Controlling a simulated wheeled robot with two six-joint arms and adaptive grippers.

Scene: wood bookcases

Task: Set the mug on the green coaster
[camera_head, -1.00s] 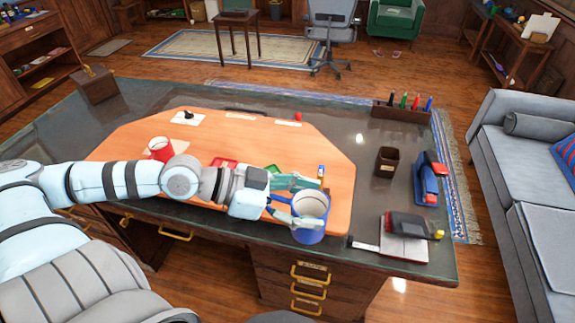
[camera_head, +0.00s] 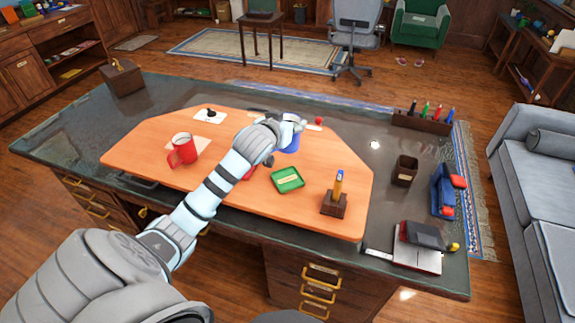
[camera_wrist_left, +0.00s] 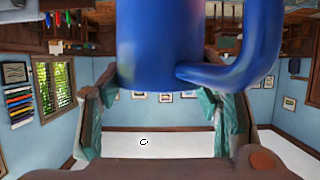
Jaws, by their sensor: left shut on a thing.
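A blue mug (camera_head: 289,139) is at the far middle of the orange desk board, partly hidden by my left arm. My left gripper (camera_head: 281,131) is shut on it, its fingers mostly hidden in the head view. In the left wrist view the mug (camera_wrist_left: 165,45) fills the top middle between the two fingers, its handle to the right. The green coaster (camera_head: 288,180), a square with a raised rim and a pale label, lies empty on the board, nearer than the mug. My right gripper is not in view.
A red mug (camera_head: 183,149) stands on the board at left. A red item (camera_head: 250,174) is partly hidden behind my arm. A pencil holder (camera_head: 335,202) stands right of the coaster. A dark cup (camera_head: 404,170) and blue stapler-like item (camera_head: 443,190) stand further right.

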